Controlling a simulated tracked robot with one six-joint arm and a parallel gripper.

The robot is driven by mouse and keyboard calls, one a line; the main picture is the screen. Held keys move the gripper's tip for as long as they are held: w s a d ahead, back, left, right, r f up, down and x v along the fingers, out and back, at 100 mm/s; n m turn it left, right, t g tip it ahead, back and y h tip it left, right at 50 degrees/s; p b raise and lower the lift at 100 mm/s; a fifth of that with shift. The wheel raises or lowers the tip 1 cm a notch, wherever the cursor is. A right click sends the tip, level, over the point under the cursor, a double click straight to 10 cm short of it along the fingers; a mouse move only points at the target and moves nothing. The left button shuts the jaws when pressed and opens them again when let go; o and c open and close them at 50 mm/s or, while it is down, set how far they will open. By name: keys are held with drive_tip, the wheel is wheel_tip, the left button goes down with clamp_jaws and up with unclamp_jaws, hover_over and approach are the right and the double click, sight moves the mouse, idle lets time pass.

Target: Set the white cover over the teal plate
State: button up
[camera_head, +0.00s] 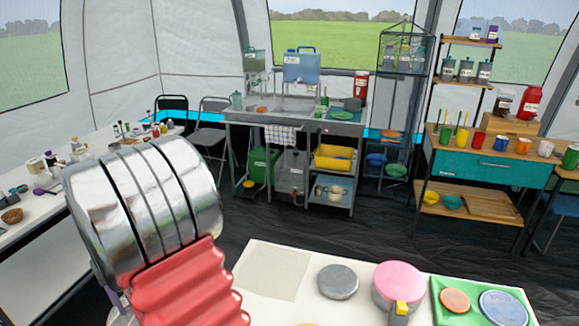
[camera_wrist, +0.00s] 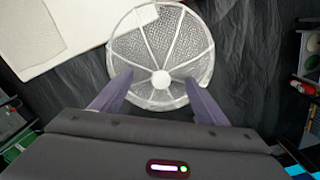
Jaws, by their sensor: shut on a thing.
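The white cover (camera_wrist: 185,45) is a round mesh dome with white ribs and a central knob, seen from above in the wrist view. My gripper (camera_wrist: 160,78) is shut on its knob, with one purple finger on each side. The cover hangs over dark floor beside the edge of a pale table (camera_wrist: 38,40). In the head view my arm fills the left foreground and largely hides the gripper and cover. I cannot pick out a teal plate for certain in either view.
The pale table (camera_head: 262,258) holds a grey disc (camera_head: 338,281), a pink-lidded pot (camera_head: 398,285) and a green tray (camera_head: 445,313) with an orange disc (camera_head: 455,300) and a blue-grey disc (camera_head: 503,307). A cluttered side table (camera_head: 30,225) stands left.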

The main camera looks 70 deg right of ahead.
drive_tip(key=w+a+f+n, duration=0.1)
drive_tip(key=w+a+n, duration=0.1)
drive_tip(key=w+a, duration=0.2)
drive_tip(key=w+a+f+n, duration=0.1)
drive_tip(key=w+a, duration=0.3)
drive_tip(key=a, duration=0.4)
drive_tip(key=shift+w+a+n, duration=0.25)
drive_tip(key=shift+a+n, duration=0.1)
drive_tip(key=shift+n, duration=0.55)
drive_tip(key=shift+s+f, duration=0.1)
